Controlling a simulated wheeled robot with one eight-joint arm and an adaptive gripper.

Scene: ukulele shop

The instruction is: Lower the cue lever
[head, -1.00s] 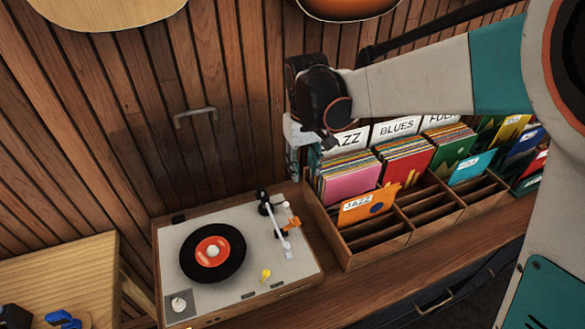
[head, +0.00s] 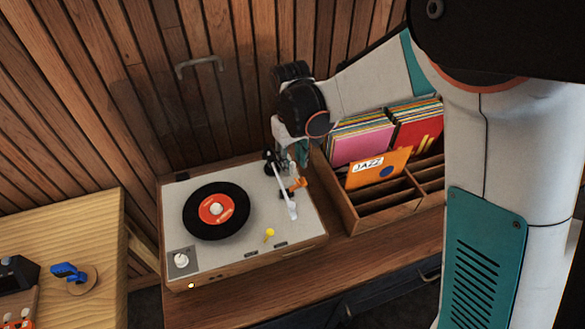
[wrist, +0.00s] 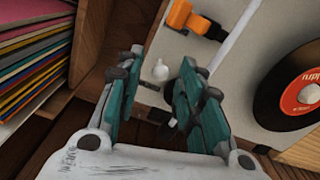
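The turntable (head: 215,255) stands on the wooden counter with a black record (head: 205,225) on it. Its pale tonearm (head: 281,188) runs along the right side of the deck. A small orange piece (head: 298,184) beside the tonearm looks like the cue lever; it also shows in the wrist view (wrist: 188,20). My gripper (head: 303,156) is low at the deck's back right corner, behind the orange piece and apart from it. In the wrist view its teal fingers (wrist: 162,75) are spread, with a small white knob (wrist: 160,70) showing between them. Whether they touch the knob is unclear.
A wooden record crate (head: 365,218) with upright sleeves and an orange JAZZ sleeve (head: 380,168) stands close to the right of the turntable. A slatted wall (head: 180,100) rises behind. A lighter wooden table (head: 75,225) is at the left. The counter front is clear.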

